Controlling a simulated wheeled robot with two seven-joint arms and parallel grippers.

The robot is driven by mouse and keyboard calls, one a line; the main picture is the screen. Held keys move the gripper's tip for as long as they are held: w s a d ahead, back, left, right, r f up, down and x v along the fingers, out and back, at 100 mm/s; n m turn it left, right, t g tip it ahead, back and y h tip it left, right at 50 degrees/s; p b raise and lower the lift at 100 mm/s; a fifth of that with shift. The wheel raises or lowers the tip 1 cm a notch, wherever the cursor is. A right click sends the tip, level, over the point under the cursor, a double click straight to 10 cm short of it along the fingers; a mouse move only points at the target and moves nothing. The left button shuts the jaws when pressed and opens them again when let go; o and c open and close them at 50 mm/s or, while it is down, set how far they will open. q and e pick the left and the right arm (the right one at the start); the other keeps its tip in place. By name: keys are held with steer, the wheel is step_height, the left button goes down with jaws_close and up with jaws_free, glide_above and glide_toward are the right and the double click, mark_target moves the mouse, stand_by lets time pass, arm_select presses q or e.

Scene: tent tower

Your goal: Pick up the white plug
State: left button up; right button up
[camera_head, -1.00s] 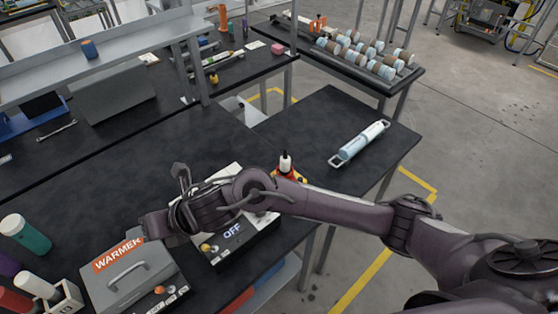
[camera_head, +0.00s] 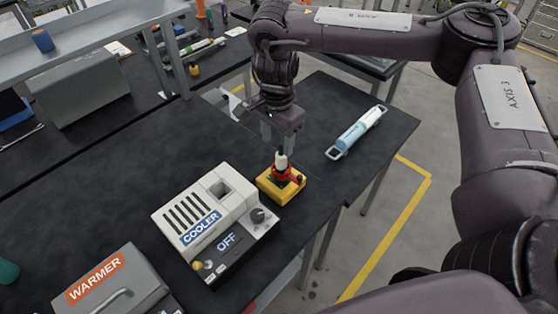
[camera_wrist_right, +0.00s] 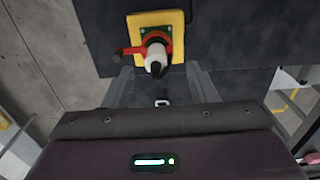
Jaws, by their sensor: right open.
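The white plug (camera_head: 281,162) stands upright, with a dark tip on top and a red part around its lower end. It sits on a yellow base (camera_head: 268,188) on the black table. My right gripper (camera_head: 277,143) points down just above the plug, open and empty. In the right wrist view the plug (camera_wrist_right: 156,51) lies just ahead of the gap between the open fingers (camera_wrist_right: 161,78); I cannot tell whether they touch it. My left gripper is not in view.
A white cooler box (camera_head: 232,181) marked OFF stands left of the yellow base. A grey warmer (camera_head: 125,275) is at the lower left. A light-blue cylinder with end handles (camera_head: 357,132) lies to the right. The table behind the cooler is clear.

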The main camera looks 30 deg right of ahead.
mark_target(281, 154)
steer(key=shift+s+f, duration=0.2)
steer(key=shift+f, duration=1.05)
steer(key=f+p, duration=0.1)
steer(key=f, duration=0.1)
steer(key=d+f+p, duration=0.1)
steer(key=f, duration=0.1)
steer(key=shift+f, duration=0.45)
steer(key=shift+a, duration=0.1)
steer(key=shift+c, duration=0.4)
steer(key=c, duration=0.9)
